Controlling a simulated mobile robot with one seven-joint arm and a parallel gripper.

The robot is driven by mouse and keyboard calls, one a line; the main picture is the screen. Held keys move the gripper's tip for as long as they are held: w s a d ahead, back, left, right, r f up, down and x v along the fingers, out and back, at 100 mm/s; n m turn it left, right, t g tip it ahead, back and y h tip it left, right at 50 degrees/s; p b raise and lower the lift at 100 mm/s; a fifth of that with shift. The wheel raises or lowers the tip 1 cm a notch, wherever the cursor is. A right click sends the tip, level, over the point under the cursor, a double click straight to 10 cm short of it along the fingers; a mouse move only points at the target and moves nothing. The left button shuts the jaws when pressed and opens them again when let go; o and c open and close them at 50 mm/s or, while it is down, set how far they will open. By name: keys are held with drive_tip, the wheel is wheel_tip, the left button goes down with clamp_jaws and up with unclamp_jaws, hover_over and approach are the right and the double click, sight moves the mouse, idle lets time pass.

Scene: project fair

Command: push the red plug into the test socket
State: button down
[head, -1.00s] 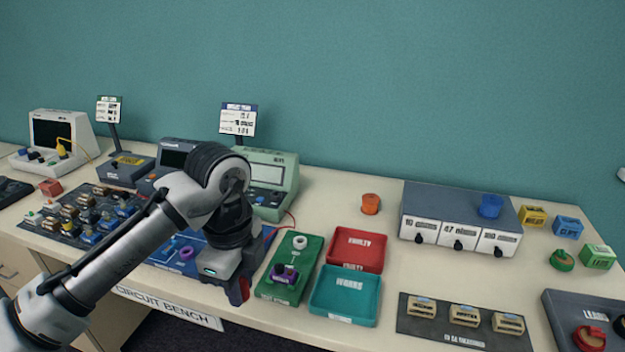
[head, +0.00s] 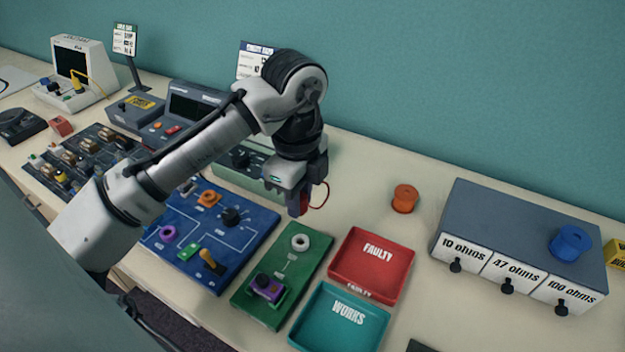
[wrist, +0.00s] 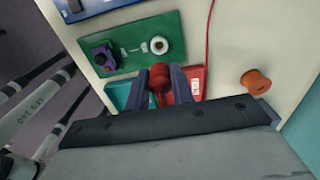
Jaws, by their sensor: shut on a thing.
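My gripper (head: 302,198) is shut on the red plug (wrist: 159,82), which sits between the two fingers in the wrist view. In the head view only a bit of red shows at the fingertips. The gripper hangs above the far end of a green board (head: 275,272). That board carries a white ring-shaped socket (head: 300,242), likely the test socket, and a purple block (head: 266,287) at its near end. In the wrist view the white socket (wrist: 159,45) is just beyond the plug's tip, apart from it. The height between them is hard to tell.
A red tray (head: 370,292) and a teal tray (head: 308,340) lie right of the green board. A blue circuit board (head: 238,262) lies left of it. A red lead (wrist: 209,45) runs past the plug. An orange spool (head: 405,198) stands behind the trays.

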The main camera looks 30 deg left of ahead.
drive_tip(key=shift+s+f+b, duration=0.15)
drive_tip(key=shift+f+b, duration=0.35)
drive_tip(key=shift+b, duration=0.05)
wheel_tip(320, 180, down, 4)
drive_tip(key=b, duration=0.4)
drive_tip(key=shift+f+b, duration=0.4)
drive_tip(key=shift+f, duration=0.6)
drive_tip(key=shift+a+p, duration=0.1)
drive_tip(key=shift+p, duration=0.55)
idle(0.5)
drive_tip(key=shift+f+b, duration=0.6)
drive_tip(key=shift+f, duration=0.3)
idle(1.1)
drive_tip(key=c, duration=0.6)
unclamp_jaws()
drive_tip(key=shift+c, duration=0.2)
drive_tip(key=shift+r+p, duration=3.75)
drive_tip(key=shift+r, duration=0.25)
